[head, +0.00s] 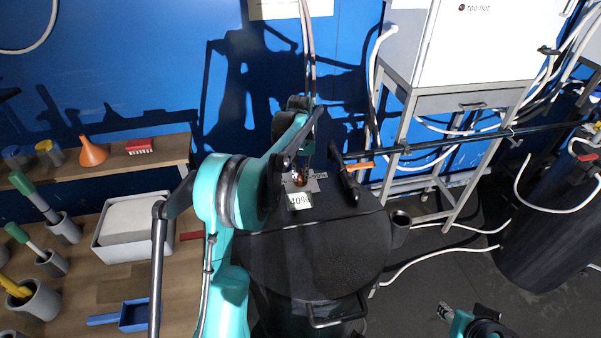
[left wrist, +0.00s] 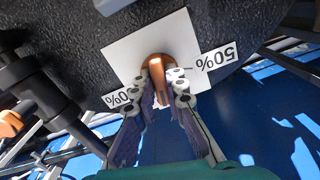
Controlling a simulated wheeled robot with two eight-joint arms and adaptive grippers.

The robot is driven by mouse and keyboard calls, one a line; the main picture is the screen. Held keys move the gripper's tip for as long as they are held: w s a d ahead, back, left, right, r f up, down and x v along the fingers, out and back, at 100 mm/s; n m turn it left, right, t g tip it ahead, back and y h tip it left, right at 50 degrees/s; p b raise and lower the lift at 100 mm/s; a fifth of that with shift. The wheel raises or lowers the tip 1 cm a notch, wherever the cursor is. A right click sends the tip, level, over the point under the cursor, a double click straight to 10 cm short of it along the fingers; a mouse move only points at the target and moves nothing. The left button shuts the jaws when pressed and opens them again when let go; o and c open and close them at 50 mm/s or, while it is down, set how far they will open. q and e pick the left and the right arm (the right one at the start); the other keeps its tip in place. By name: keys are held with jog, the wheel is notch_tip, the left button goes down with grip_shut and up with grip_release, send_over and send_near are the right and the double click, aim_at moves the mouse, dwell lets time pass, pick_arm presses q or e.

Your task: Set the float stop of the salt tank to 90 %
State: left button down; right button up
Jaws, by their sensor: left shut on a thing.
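The salt tank (head: 315,255) is a black drum below the middle of the head view, with a handle at its front. On its top is a pale plate (left wrist: 125,55) with a copper-coloured float stop knob (left wrist: 158,68). A label reading 50% (left wrist: 212,57) sits at one side of the plate; another label (left wrist: 122,97) is partly hidden by a finger. In the head view a 40% label (head: 300,201) shows. My left gripper (left wrist: 168,90) is shut on the knob, which also shows in the head view (head: 298,180). My right gripper (head: 446,312) is low right, apart from the tank.
A wooden bench (head: 95,285) with pots, a grey tray and a blue scoop is at left. A metal stand (head: 455,100) with a white cabinet and hoses is at right.

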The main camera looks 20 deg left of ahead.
aim_at(300, 174)
pick_arm(q)
jog(key=m+p, duration=0.2)
jog(key=m, duration=0.3)
jog(key=shift+m, duration=0.3)
jog(key=m+p, duration=0.1)
jog(key=m, duration=0.4)
jog(key=shift+m+p, duration=0.3)
jog(key=shift+m, duration=0.1)
jog(key=c, duration=1.6)
grip_release()
jog(key=shift+o, duration=0.2)
notch_tip(300, 174, up, 12)
